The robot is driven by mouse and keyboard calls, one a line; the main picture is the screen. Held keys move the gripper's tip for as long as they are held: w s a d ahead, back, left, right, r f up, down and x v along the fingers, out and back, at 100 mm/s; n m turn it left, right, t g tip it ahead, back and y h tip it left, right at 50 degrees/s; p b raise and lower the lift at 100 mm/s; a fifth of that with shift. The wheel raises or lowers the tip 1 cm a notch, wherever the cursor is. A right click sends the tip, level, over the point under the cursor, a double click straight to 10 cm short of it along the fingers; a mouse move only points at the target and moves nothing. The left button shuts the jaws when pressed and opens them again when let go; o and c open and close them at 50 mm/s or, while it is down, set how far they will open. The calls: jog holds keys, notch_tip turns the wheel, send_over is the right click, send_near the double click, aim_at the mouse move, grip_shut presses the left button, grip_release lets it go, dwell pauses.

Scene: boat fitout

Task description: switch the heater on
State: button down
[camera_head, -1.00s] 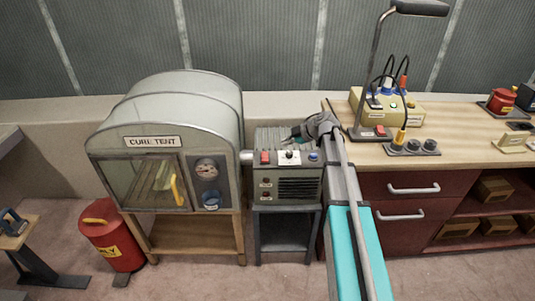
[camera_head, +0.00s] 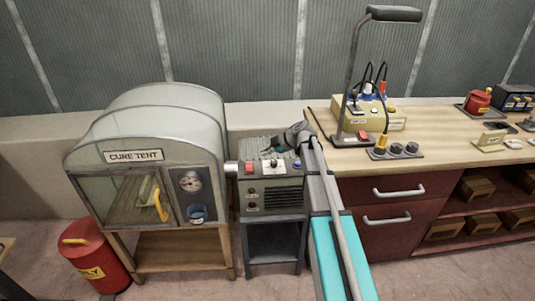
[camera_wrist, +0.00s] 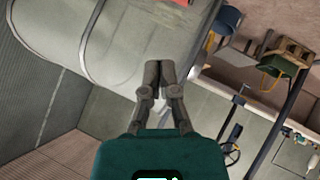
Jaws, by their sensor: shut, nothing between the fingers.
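The heater (camera_head: 272,196) is a grey box with a louvred front on a dark stand, right of the cure tent (camera_head: 132,156). Its upper panel has a red rocker switch (camera_head: 250,167), a dark knob on a white plate (camera_head: 273,165) and a blue button (camera_head: 297,164). Two small dark red spots show on its front. My gripper (camera_head: 268,153) is over the heater's top, behind the controls, apparently apart from the red switch. In the wrist view my gripper (camera_wrist: 158,66) is shut and empty, with the pale tent behind it. Whether the switch is on cannot be told.
A workbench (camera_head: 440,146) with drawers stands right of the heater. It carries a lamp (camera_head: 352,75), a yellow power box (camera_head: 378,115) and a knob block (camera_head: 395,152). A red can (camera_head: 93,262) stands on the floor at left. A duct joins tent and heater.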

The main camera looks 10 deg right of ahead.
aim_at(247, 164)
jog(key=b+x, duration=0.4)
jog(key=x, duration=0.3)
jog(key=shift+a+f, duration=0.1)
jog(key=shift+f, duration=0.15)
jog(key=shift+w+a+f+b, duration=0.15)
jog(key=shift+w+f+b, duration=0.15)
jog(key=shift+b, duration=0.2)
jog(key=shift+w+f+b, duration=0.35)
jog(key=shift+f+b, duration=0.35)
jog(key=shift+w+f+b, duration=0.35)
jog(key=shift+f+b, duration=0.35)
jog(key=shift+d, duration=0.25)
